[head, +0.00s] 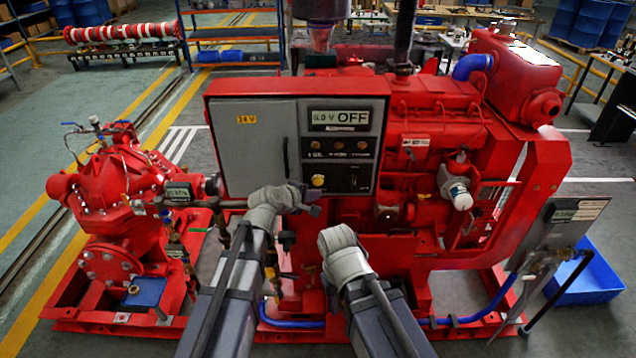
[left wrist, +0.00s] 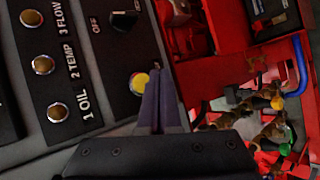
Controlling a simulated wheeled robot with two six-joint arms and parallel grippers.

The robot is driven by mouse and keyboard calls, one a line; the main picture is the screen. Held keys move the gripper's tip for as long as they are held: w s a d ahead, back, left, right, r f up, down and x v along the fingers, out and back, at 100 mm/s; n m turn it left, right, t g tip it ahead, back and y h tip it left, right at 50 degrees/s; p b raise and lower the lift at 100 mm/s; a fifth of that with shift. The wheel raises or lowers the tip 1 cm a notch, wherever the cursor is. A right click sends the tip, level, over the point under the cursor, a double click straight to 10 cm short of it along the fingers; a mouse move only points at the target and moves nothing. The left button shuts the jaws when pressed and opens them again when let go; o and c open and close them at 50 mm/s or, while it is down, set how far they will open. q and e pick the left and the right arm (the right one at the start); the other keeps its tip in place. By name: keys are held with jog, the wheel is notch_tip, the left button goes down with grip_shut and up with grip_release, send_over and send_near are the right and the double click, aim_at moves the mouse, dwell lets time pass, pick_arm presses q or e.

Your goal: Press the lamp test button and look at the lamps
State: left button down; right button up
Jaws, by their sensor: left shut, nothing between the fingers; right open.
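The grey control panel (head: 340,120) on the red pumpset carries a yellow button (head: 318,180) and a row of three round lamps (head: 338,144). In the left wrist view the lamps (left wrist: 43,65) are labelled 1 OIL, 2 TEMP and 3 FLOW; they look dull amber, with no clear glow. My left gripper (head: 313,208) is shut and empty, just below the button. In the left wrist view its fingertips (left wrist: 156,72) overlap the edge of the yellow button (left wrist: 138,83); I cannot tell whether they touch it. My right arm's wrist (head: 342,246) is lower; its open gripper is mostly hidden.
A display (head: 340,117) reads 0.0 V OFF. A black knob (left wrist: 124,20) sits near the button, by the word OFF. The red pump (head: 108,190) stands left, the red engine (head: 435,130) right. A blue bin (head: 590,275) is on the floor at right.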

aim_at(321, 185)
pick_arm(q)
jog(key=shift+w, duration=1.2)
jog(key=shift+w, duration=0.15)
dwell(1.0)
jog(key=shift+w, duration=0.3)
jog(key=shift+w, duration=0.4)
dwell(0.7)
dwell(0.3)
jog(key=shift+s, duration=0.85)
jog(key=shift+s, duration=0.1)
jog(key=s, duration=0.4)
jog(key=shift+s, duration=0.4)
